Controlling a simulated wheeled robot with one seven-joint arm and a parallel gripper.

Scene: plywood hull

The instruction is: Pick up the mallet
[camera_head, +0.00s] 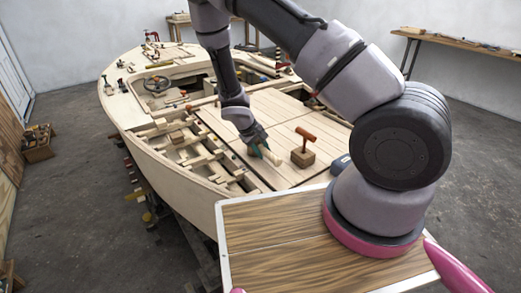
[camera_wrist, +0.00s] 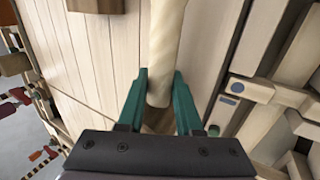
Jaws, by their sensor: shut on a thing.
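My gripper (camera_wrist: 160,95) has teal fingers and is shut on a pale, rounded wooden rod (camera_wrist: 164,45). In the wrist view the rod's near end sits between the fingers, and its far end runs out of the top of the picture. In the head view my gripper (camera_head: 259,150) is low over the deck, with the pale rod (camera_head: 271,157) at its fingertips. I cannot tell whether the rod touches the deck. An orange-brown, T-shaped tool that looks like a mallet (camera_head: 306,135) stands upright on a brown wooden block (camera_head: 303,158), right of my gripper and apart from it.
The plank deck (camera_head: 232,122) of the plywood hull lies under my gripper. Left of it are open frames with loose wooden pieces (camera_head: 178,138). A dark object (camera_head: 340,164) lies right of the block. A bench (camera_head: 460,43) stands by the back wall.

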